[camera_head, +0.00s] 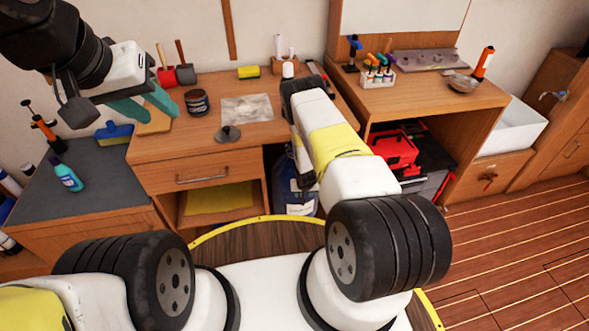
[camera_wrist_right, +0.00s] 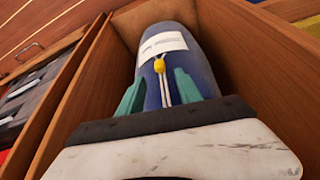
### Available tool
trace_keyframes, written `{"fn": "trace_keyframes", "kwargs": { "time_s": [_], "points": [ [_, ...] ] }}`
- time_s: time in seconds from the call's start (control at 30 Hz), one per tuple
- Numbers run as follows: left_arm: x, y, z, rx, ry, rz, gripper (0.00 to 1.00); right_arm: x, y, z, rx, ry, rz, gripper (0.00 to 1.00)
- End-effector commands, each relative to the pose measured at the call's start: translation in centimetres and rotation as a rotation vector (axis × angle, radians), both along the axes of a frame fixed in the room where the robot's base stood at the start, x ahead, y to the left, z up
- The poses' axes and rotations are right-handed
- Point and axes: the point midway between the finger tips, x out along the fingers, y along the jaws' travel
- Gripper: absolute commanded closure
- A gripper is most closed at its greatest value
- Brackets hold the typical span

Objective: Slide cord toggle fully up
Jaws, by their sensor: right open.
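A dark blue bag (camera_wrist_right: 194,50) with a white label stands in a wooden compartment in the right wrist view. A small yellow cord toggle (camera_wrist_right: 159,66) sits on its white cords (camera_wrist_right: 165,92), just below the label in the picture. My right gripper (camera_wrist_right: 157,82) is open, its teal fingers on either side of the cords; I cannot tell whether they touch the bag. The bag also shows in the head view (camera_head: 299,203), under the desk and partly behind my right arm. My left gripper (camera_head: 160,114) is open and empty over the desk's left side.
The wooden desk (camera_head: 209,155) holds a dark jar (camera_head: 197,102), a grey disc with a knob (camera_head: 228,133) and a yellow sponge (camera_head: 249,72). Wooden walls (camera_wrist_right: 84,85) stand close on both sides of the bag. A red toolbox (camera_head: 396,150) is to the right.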

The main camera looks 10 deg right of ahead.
Motion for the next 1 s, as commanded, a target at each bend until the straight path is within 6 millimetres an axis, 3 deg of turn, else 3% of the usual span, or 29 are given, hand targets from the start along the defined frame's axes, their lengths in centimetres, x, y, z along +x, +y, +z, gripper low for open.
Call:
{"fn": "trace_keyframes", "kwargs": {
  "time_s": [0.2, 0.4, 0.8, 1.0],
  "points": [
    [0.0, 0.0, 0.0, 0.0, 0.0, 0.0, 0.64, 1.3, -0.2, -3.4, 0.0, 0.0, -0.001, 0.58],
    [0.0, 0.0, 0.0, 0.0, 0.0, 0.0, 0.64, 2.2, -0.3, -5.4, 0.0, 0.0, -0.001, 0.58],
    [0.0, 0.0, 0.0, 0.0, 0.0, 0.0, 0.64, 2.5, -0.3, -6.0, 0.0, 0.0, -0.001, 0.58],
    [0.0, 0.0, 0.0, 0.0, 0.0, 0.0, 0.64, 2.5, -0.3, -6.0, 0.0, 0.0, -0.001, 0.98]
  ]
}}
